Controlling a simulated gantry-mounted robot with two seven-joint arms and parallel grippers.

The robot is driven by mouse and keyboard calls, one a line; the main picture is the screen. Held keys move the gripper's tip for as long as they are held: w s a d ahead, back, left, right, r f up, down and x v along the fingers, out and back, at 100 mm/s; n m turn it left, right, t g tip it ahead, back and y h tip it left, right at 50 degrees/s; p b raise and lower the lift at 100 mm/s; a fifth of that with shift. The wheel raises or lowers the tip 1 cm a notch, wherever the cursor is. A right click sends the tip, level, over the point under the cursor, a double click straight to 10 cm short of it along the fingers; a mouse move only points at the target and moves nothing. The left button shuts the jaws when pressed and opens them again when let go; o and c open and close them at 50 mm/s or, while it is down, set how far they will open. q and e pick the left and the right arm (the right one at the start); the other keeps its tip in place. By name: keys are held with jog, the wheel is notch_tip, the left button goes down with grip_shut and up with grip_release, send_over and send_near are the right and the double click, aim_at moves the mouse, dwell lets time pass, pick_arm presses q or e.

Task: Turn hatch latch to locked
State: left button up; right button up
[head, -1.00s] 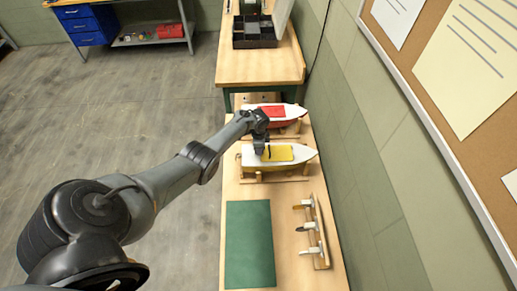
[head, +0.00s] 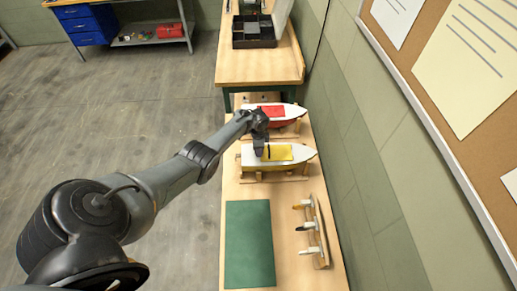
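A white boat with a yellow hull and a yellow hatch (head: 281,152) rests on a wooden cradle on the bench. Behind it is a second boat with a red hull and a red hatch (head: 270,111). My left gripper (head: 264,156) points down at the left edge of the yellow hatch. Its fingers are too small and dark to tell whether they are open or shut, or whether they touch the boat. The latch cannot be made out; the gripper may cover it. My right gripper is not in view.
A green mat (head: 249,245) lies at the front of the bench. A wooden rack (head: 319,232) with several handled tools stands right of it. A wall runs close along the right. A dark box (head: 254,36) sits on the farther table.

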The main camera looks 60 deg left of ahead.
pick_arm(q)
jog(key=shift+r+p, duration=0.35)
jog(key=shift+r, duration=0.3)
notch_tip(320, 180, up, 10)
jog(key=p, duration=0.3)
jog(key=shift+f, duration=0.25)
jog(key=shift+s+f, duration=0.1)
